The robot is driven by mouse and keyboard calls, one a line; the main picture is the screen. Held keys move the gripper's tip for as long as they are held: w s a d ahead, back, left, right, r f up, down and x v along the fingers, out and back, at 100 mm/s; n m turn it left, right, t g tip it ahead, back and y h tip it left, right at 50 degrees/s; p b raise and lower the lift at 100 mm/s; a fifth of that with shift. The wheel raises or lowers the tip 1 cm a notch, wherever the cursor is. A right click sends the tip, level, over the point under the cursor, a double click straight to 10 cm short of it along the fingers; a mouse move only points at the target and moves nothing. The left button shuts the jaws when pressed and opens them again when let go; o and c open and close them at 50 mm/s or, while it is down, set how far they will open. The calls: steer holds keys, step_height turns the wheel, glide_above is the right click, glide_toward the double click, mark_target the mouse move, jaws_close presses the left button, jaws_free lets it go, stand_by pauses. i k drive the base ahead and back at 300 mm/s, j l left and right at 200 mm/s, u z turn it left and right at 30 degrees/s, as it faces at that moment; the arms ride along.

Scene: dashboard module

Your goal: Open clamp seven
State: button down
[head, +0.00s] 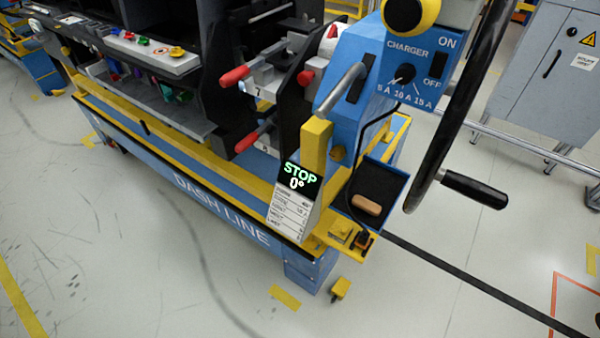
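Clamp seven (257,80) is in the upper middle of the head view, on the dark end of the dashboard module. A small "7" is marked on its grey body. Its red-tipped handle (234,77) points left and lies nearly level. Whether the clamp is shut cannot be told from here. A second clamp with a red handle (246,143) sits just below it, and its number is too small to read surely. A red knob (305,77) shows to the right of clamp seven. My gripper is not in view.
A blue charger panel (405,62) and a black handwheel (447,125) stand to the right of the clamps. A "STOP 0°" display (298,178) and a tray (380,190) are in front. Grey floor (130,250) is clear at front left. A grey cabinet (550,80) stands right.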

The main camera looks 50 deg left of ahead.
mark_target(230, 79)
steer(key=u, duration=1.5)
